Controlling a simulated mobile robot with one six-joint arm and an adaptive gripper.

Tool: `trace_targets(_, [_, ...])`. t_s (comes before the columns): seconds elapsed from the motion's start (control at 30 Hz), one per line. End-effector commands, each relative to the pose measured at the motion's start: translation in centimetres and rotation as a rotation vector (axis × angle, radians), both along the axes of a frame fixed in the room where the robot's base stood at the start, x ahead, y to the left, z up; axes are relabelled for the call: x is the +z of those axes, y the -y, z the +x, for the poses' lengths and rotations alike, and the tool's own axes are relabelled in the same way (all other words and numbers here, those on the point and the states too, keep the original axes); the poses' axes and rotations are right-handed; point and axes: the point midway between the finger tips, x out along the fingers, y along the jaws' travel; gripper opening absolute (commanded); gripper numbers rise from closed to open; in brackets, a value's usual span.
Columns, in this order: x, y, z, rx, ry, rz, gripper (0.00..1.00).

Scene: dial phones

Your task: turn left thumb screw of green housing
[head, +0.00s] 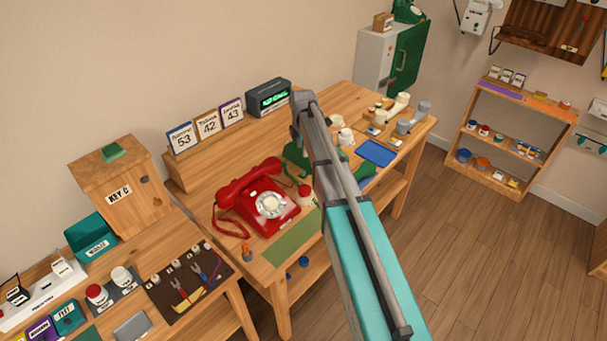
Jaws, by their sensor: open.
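A dark green object (299,156), which looks like the green housing, sits on the wooden workbench (215,178) behind my arm. Only its left part shows clearly. More dark green (367,172) shows to the right of my arm; I cannot tell whether it is the same piece. The left thumb screw cannot be made out. My arm crosses the picture from the bottom up to a grey joint and covers the middle of the housing. My gripper cannot be seen, so its distance from the housing cannot be told.
A red dial phone (262,200) stands left of my arm beside a green mat (292,244). A blue tray (376,153) and several small parts lie to the right. A dark clock (269,97) and number cards (206,126) stand at the back. Open floor (465,250) lies right.

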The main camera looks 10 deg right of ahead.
Motion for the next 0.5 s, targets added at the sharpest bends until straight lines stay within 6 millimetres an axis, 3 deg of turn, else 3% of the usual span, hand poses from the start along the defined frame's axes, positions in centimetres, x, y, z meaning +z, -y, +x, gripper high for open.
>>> trace_targets(0.5, [-4.4, 0.0, 0.0, 0.000, 0.000, 0.000, 0.65])
